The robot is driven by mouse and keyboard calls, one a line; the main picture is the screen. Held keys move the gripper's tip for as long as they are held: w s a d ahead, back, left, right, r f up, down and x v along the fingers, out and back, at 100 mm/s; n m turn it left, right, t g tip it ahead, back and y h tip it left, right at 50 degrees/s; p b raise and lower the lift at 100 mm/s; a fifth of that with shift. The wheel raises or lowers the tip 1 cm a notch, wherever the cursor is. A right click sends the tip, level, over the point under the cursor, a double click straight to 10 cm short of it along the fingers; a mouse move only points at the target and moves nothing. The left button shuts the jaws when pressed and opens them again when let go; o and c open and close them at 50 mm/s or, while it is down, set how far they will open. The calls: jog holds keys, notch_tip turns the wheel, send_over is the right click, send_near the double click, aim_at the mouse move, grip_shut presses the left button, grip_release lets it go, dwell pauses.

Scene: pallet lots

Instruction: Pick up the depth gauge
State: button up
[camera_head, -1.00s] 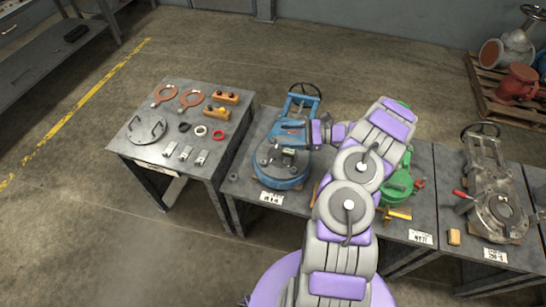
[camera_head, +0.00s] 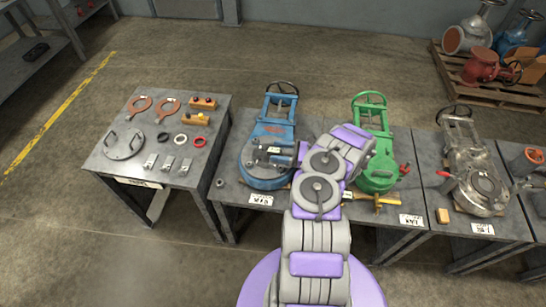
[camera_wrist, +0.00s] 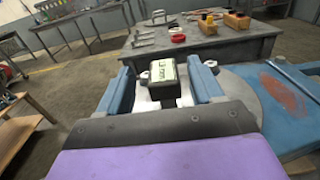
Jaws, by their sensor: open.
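The depth gauge looks to be the small dark block with a pale display (camera_wrist: 165,70) in the wrist view, standing on the flat round face of the blue valve (camera_wrist: 275,95). My gripper (camera_wrist: 160,84) is open, with one blue finger on each side of the gauge and gaps visible between. In the head view my gripper (camera_head: 280,152) is over the valve's round face. The gauge's lower part is partly hidden by the gripper.
A table (camera_head: 190,182) at left holds several rings, small metal blocks, orange blocks and a round plate. A green valve (camera_head: 378,170) and a grey valve (camera_head: 482,188) stand on benches to the right. A pallet (camera_head: 490,85) holds more valves at the back. Open floor lies in front.

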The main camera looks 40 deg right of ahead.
aim_at(269, 149)
jog(key=b+x, duration=0.1)
jog(key=x, duration=0.3)
jog(key=shift+w+d+f, duration=0.1)
jog(key=shift+w+d, duration=0.05)
jog(key=shift+w, duration=0.05)
grip_shut()
dwell(0.3)
